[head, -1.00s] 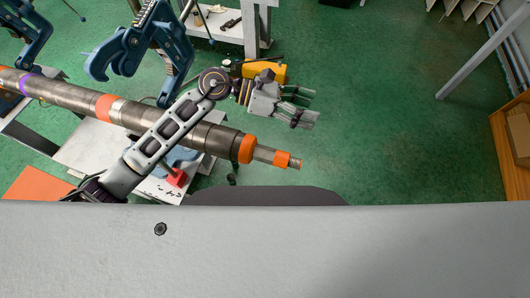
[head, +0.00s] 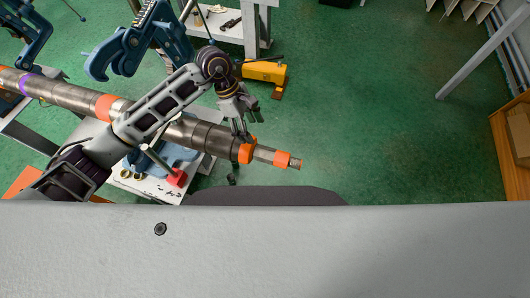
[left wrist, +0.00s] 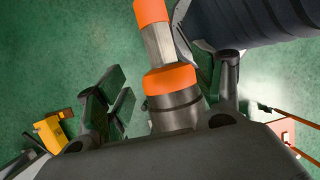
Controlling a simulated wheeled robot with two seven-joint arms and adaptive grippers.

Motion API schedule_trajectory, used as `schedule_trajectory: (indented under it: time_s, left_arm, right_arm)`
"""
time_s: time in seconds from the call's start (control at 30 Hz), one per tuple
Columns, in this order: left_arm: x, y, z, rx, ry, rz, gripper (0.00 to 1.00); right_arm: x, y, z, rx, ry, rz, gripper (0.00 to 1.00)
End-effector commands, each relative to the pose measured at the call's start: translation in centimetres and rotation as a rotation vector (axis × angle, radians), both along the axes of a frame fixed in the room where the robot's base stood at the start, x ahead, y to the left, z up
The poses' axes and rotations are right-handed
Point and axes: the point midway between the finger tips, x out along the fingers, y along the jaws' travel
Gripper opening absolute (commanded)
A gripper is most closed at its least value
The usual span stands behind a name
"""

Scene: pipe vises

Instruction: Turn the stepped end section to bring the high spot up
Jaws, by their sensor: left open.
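A long steel pipe (head: 190,131) runs from the left toward the middle of the head view. Its stepped end section (head: 264,154) narrows past an orange collar (head: 246,152) to a second orange band (head: 282,159) and a thin tip. My left gripper (head: 246,133) is open, above and touching or nearly touching the pipe beside the collar. In the left wrist view its fingers (left wrist: 165,90) stand apart on both sides of the pipe, and the orange collar (left wrist: 170,79) lies between them. Whether the fingers touch it cannot be told. My right gripper is not in view.
Blue pipe vises (head: 125,50) stand behind the pipe. A white bench (head: 150,187) with a red block (head: 177,178) lies below it. A yellow tool (head: 264,72) is on the floor behind my gripper. The green floor to the right is clear.

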Motion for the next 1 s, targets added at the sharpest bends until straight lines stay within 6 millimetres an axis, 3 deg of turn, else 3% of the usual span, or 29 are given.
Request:
schedule_trajectory:
  time_s: [0.47,1.0]
  left_arm:
    - [-0.1,-0.3,-0.5,-0.002,0.001,0.001,0.68]
    - [-1.4,-2.4,-6.0,-0.003,0.004,0.001,0.68]
  right_arm:
    - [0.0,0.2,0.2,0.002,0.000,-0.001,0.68]
    - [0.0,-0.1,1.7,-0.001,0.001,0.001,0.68]
